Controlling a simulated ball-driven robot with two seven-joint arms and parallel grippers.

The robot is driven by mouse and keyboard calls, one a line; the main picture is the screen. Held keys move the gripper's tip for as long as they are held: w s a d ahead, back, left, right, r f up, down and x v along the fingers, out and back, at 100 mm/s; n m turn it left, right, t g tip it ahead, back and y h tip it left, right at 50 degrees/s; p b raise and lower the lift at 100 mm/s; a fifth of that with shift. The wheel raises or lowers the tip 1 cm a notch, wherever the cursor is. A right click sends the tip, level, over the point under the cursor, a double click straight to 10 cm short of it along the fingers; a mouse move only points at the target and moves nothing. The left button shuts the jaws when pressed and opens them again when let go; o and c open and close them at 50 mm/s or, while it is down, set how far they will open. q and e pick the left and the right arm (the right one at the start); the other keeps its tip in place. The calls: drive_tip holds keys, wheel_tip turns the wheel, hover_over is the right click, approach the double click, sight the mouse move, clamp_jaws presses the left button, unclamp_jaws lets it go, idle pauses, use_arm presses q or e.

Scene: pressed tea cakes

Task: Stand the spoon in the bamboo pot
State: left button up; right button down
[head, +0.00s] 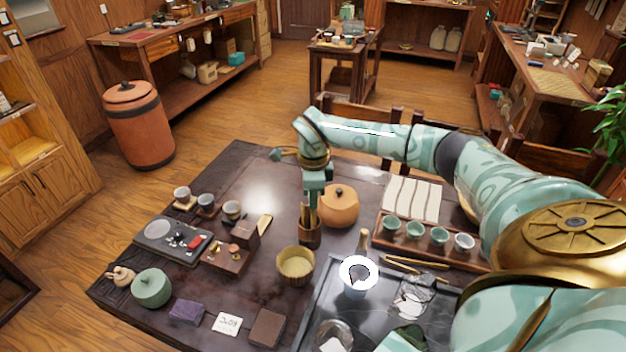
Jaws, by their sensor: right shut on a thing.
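My right gripper (311,203) points down over the table, directly above a brown cylindrical pot (310,238) that looks like the bamboo pot. The gripper is shut on a slim brown thing, which looks like the spoon. Its lower part reaches down to the pot's mouth and looks upright. The fingers hide most of it, so I cannot tell how deep it sits or whether it touches the pot. My left gripper is not in view.
A round tan jar (339,207) stands close right of the pot, and a ribbed tan bowl (296,264) is just in front. A dark tray (316,303) with a white-rimmed vessel (357,290) lies front right. The table's back left is clear.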

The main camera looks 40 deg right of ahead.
drive_tip(key=c, duration=1.4)
unclamp_jaws()
drive_tip(key=shift+r, duration=0.15)
wheel_tip(320, 180, up, 16)
drive_tip(key=p, duration=0.3)
drive_tip(key=shift+p, duration=0.3)
